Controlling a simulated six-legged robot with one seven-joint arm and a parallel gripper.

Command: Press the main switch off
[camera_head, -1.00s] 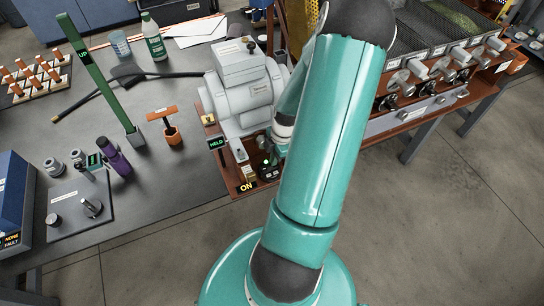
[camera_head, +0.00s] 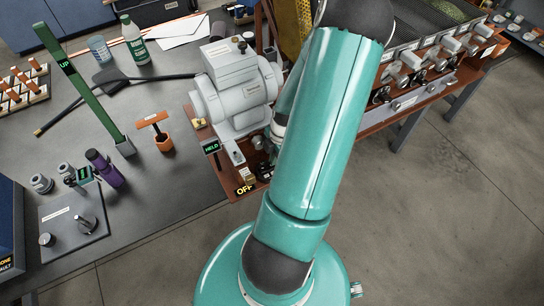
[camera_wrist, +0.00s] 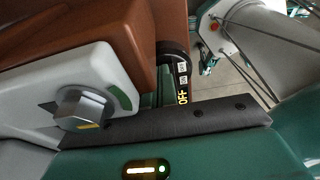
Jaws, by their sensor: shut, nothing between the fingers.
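The main switch's small sign (camera_head: 244,189) reads OFF in yellow, at the front edge of the brown base below the grey machine. A dark round part (camera_head: 265,173), seemingly of the switch, sits just right of it, partly behind my arm. In the wrist view, the yellow OFF sign (camera_wrist: 183,97) stands sideways beside a dark rounded part with small white labels (camera_wrist: 182,70). My gripper (camera_wrist: 165,123) shows there as a dark bar on a green body and is shut and empty, close to the switch. My arm hides contact in the head view.
A grey knob (camera_wrist: 84,110) with a yellow mark is close on the left in the wrist view. The grey machine (camera_head: 238,88) has a HELD display (camera_head: 211,146). An orange T-handle (camera_head: 153,120) and a green post (camera_head: 88,88) stand left. Open floor lies right.

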